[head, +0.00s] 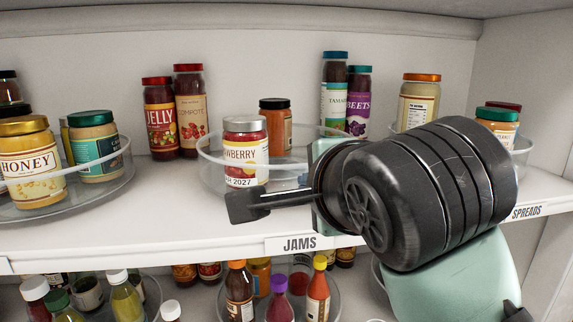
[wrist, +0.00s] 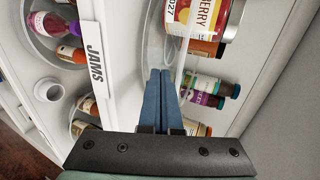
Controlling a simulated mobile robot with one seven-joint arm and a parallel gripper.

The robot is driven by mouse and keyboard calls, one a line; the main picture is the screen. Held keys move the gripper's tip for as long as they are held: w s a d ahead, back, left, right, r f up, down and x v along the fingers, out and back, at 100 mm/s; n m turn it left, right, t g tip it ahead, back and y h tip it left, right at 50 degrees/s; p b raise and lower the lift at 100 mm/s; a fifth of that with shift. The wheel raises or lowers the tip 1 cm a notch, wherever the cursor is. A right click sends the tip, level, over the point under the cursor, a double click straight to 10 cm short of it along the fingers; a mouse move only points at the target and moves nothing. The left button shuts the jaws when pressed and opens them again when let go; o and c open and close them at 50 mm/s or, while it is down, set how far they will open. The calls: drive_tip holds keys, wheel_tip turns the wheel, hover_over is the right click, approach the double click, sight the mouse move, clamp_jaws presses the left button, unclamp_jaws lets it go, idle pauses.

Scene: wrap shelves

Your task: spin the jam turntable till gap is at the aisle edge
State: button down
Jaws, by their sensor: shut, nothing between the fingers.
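The clear-walled jam turntable (head: 212,172) stands on the shelf behind the JAMS label (head: 299,244). A strawberry jar (head: 245,168) with a silver lid sits at its front, near the aisle edge. An orange jar (head: 275,125) with a black lid sits towards its back. My arm hides the turntable's right part, so I cannot tell the gap's full extent. My gripper is shut and empty; its blue fingers (wrist: 160,72) are together at the turntable's clear rim (wrist: 182,55) in the wrist view, beside the strawberry jar (wrist: 205,18). I cannot tell whether they touch the rim.
Jelly (head: 159,120) and compote (head: 190,112) jars stand behind on the left. A honey turntable (head: 110,190) is at left, a spreads turntable (head: 522,143) at right. Bottles fill the shelf below.

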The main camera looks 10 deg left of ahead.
drive_tip(key=shift+s+a, duration=0.2)
drive_tip(key=shift+a, duration=1.05)
drive_tip(key=shift+a, duration=0.1)
drive_tip(key=shift+s+a+p, duration=0.15)
drive_tip(key=shift+a+p, duration=0.25)
drive_tip(key=shift+a, duration=0.75)
drive_tip(key=s, duration=0.3)
drive_tip(key=shift+s+d, duration=0.1)
drive_tip(key=shift+s, duration=0.05)
